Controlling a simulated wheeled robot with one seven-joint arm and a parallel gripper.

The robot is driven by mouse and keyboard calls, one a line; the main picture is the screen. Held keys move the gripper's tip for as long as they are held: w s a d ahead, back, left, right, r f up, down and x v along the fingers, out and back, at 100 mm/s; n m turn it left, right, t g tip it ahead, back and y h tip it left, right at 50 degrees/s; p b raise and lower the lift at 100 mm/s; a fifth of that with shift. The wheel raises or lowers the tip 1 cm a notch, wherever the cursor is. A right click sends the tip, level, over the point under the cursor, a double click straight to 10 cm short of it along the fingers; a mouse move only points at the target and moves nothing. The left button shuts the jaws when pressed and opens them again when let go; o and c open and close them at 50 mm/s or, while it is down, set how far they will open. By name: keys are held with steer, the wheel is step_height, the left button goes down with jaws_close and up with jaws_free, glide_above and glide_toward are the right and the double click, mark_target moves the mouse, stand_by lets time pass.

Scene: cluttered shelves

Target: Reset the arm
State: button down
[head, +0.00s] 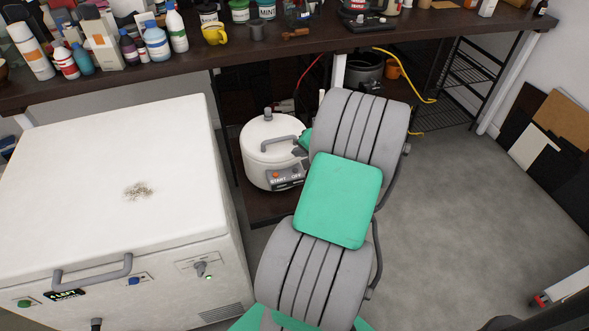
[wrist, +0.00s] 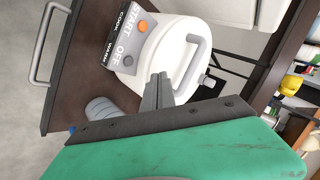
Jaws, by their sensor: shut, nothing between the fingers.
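My gripper (wrist: 158,90) is shut and empty in the wrist view, its grey fingers together. They point at the white cooker (wrist: 185,55), which has a grey handle and a START/OFF panel. In the head view the cooker (head: 268,158) stands on a low dark shelf, left of my arm. My grey and green arm reaches forward across the middle of the head view. Only a small green and dark part of my gripper (head: 301,148) shows there, close to the cooker's right side. Whether it touches the cooker I cannot tell.
A white chest (head: 110,190) with a front handle fills the left. A dark upper shelf (head: 130,77) crosses the back, crowded with bottles and boxes. A dark pot (head: 366,69) stands beneath it near a yellow cable (head: 410,75). The grey floor (head: 450,220) at right is clear.

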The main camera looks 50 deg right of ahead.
steer(key=w+a+r+n+g+y+p, duration=0.15)
steer(key=a+r+n+p, duration=0.25)
steer(key=a+r, duration=0.5)
steer(key=w+a+r+n+g+p, duration=0.25)
steer(key=a+r+p, duration=0.35)
steer(key=a, duration=0.4)
steer(key=s+a+r+n+g+p, duration=0.1)
steer(key=s+a+r+n+p, duration=0.2)
steer(key=s+a+r, duration=0.3)
steer(key=s+a+r+n+g+p, duration=0.1)
steer(key=s+a+r+n+p, duration=0.2)
steer(key=a, duration=0.9)
steer(key=s+r+n, duration=0.2)
steer(key=s+r, duration=0.1)
steer(key=r, duration=0.1)
steer(key=shift+a+r, duration=0.2)
steer(key=shift+n+h, duration=0.25)
